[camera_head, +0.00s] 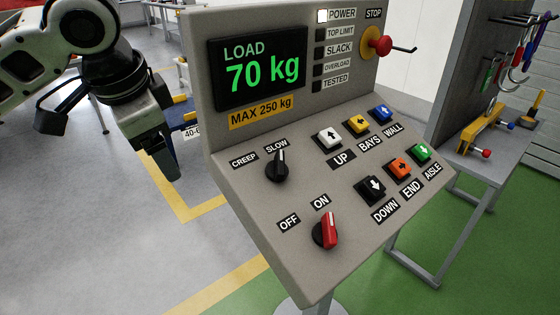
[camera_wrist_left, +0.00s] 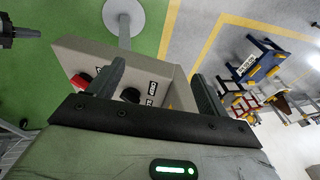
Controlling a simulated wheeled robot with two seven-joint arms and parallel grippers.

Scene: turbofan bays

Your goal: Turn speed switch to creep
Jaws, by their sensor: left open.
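The speed switch is a black rotary knob (camera_head: 278,166) on the sloped face of the grey control panel (camera_head: 255,205). Its white mark points up toward the SLOW label; the CREEP label (camera_head: 244,159) is to its left. My left gripper (camera_head: 172,168) hangs left of the panel, apart from the knob, with nothing between its fingers. In the left wrist view the left gripper (camera_wrist_left: 158,85) has its fingers spread, with the panel behind them. A dark knob (camera_wrist_left: 131,95) shows there, partly hidden by one finger. My right gripper is not in view.
Below the knob is a red OFF/ON switch (camera_head: 326,231). Push buttons (camera_head: 374,188) lie to its right, and a red stop button (camera_head: 380,44) is at the top right. A grey table (camera_head: 480,165) with tools stands right. The floor left of the panel is open.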

